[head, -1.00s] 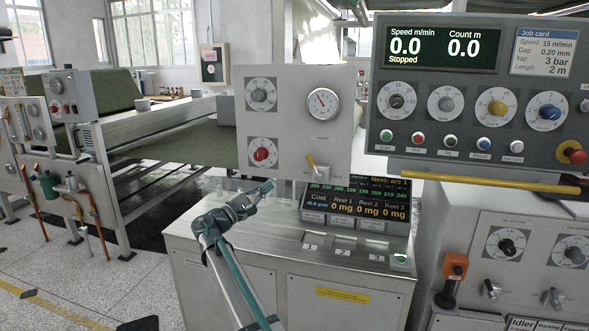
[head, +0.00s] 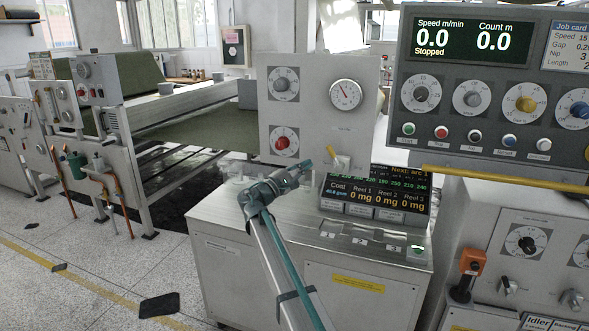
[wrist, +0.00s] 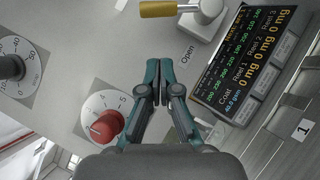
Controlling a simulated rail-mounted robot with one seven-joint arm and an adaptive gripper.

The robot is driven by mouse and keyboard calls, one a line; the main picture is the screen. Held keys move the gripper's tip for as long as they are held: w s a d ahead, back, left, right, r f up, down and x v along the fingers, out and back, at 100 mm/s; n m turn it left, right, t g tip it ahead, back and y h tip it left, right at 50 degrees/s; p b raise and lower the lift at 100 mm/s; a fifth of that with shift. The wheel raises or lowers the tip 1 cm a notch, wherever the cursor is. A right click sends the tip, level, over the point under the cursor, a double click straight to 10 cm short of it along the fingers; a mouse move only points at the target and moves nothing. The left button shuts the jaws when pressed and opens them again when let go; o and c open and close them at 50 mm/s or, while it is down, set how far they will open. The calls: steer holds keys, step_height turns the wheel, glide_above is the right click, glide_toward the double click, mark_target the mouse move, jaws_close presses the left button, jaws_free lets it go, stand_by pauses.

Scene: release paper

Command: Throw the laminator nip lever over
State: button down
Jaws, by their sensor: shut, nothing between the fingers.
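The nip lever (head: 334,156) is a small yellow handle on a pale base, low on the grey gauge panel. In the wrist view the yellow handle (wrist: 165,8) is at the top edge, partly cut off, beside its white base (wrist: 203,14) and the word "Open". My gripper (head: 307,165) is just left of the lever and slightly lower in the head view. In the wrist view my gripper (wrist: 160,72) is shut and empty, its tips pointing toward the lever with a visible gap. I see no contact.
The panel also carries a red knob (head: 284,143), a grey knob (head: 284,84) and a round gauge (head: 346,94). A tilted display (head: 375,197) stands just right of and below the lever. A grey cabinet (head: 345,258) spreads beneath. A yellow bar (head: 505,178) runs under the right console.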

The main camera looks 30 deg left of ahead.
mark_target(335, 158)
steer(key=w+d, duration=0.1)
steer(key=w+d+r+p, duration=0.2)
steer(key=d, duration=0.1)
steer(key=shift+r, duration=0.25)
